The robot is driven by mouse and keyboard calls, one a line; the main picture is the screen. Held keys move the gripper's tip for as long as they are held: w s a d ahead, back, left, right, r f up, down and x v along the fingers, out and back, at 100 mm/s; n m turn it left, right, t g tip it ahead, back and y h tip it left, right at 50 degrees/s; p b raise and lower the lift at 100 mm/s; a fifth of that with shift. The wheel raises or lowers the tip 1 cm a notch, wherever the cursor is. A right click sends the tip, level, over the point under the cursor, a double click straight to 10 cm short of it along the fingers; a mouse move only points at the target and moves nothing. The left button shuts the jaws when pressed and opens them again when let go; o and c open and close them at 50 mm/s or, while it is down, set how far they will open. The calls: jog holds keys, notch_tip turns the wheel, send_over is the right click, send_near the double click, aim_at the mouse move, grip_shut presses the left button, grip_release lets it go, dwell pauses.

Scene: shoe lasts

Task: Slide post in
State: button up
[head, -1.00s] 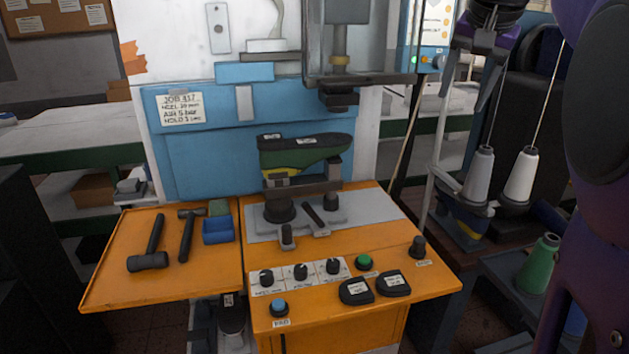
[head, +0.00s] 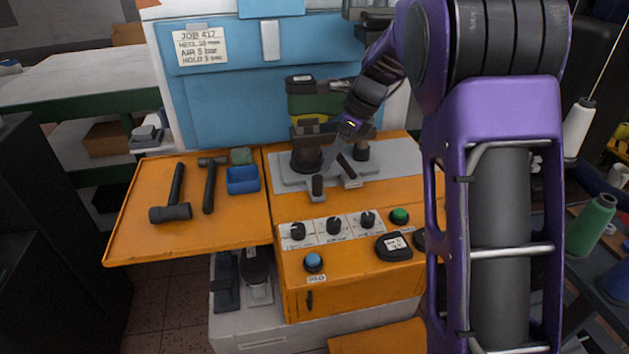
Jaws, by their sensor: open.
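The shoe last (head: 304,104), black on top with green and yellow sides, sits raised on its support above a grey base plate (head: 402,158). A dark post with a wide round foot (head: 306,160) stands on the plate's left. A second, shorter dark post (head: 362,151) stands at its right. Two short dark handles, a front one (head: 317,187) and a slanted one (head: 346,164), lie between and in front of them. My gripper (head: 334,158) is open, pointing down over the plate between the posts. It hides part of the last and its support; whether it touches a handle I cannot tell.
The orange control panel with knobs, a green button (head: 399,216) and a blue button (head: 314,261) lies in front. A blue machine panel (head: 220,100) rises behind. My purple arm covers the right side.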

aim_at(319, 178)
jog(key=b+x, duration=0.1)
jog(key=x, duration=0.8)
jog(key=shift+f, duration=0.15)
grip_shut()
dwell(1.0)
